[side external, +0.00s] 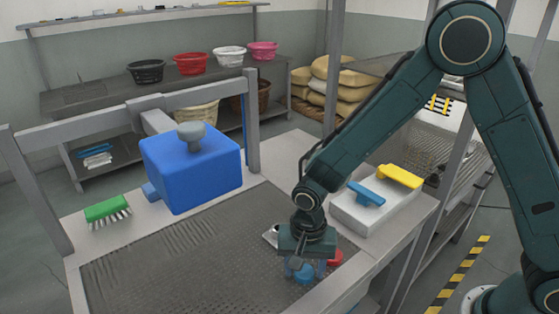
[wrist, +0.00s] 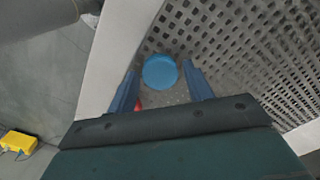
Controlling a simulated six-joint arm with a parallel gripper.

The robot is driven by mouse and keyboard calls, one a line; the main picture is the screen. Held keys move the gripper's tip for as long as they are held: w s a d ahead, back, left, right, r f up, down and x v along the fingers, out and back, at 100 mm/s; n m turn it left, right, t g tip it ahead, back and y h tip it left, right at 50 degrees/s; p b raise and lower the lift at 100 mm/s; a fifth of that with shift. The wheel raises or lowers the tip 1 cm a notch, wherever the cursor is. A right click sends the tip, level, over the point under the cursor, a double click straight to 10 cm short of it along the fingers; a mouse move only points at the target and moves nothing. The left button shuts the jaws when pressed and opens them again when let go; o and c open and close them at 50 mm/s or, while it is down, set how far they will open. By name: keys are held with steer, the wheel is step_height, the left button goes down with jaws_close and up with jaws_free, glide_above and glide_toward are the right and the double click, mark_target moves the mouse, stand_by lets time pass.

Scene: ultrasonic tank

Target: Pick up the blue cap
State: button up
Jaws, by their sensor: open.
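The blue cap (wrist: 160,72) is a round blue disc lying on the perforated grey surface (wrist: 245,55). In the wrist view it sits between and slightly beyond the two blue fingertips of my gripper (wrist: 160,82), with a gap on each side. In the side external view my gripper (side external: 305,268) points down over the cap (side external: 304,274), which is partly covered by the fingers. The gripper is open and holds nothing. A red object (side external: 335,257) lies close to the right of the cap; only a sliver of red (wrist: 138,105) shows by the left finger in the wrist view.
A small pale object (side external: 270,236) lies just left of my gripper. A white block (side external: 375,218) with blue and yellow pieces stands at the right. A large blue box (side external: 190,170) and a green brush (side external: 107,210) are at the left. The perforated surface's left part is clear.

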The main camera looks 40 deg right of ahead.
mark_target(304, 271)
steer(key=c, duration=0.7)
steer(key=shift+r, duration=0.15)
step_height(304, 271, up, 20)
steer(key=shift+f, duration=0.1)
stand_by(0.6)
stand_by(0.4)
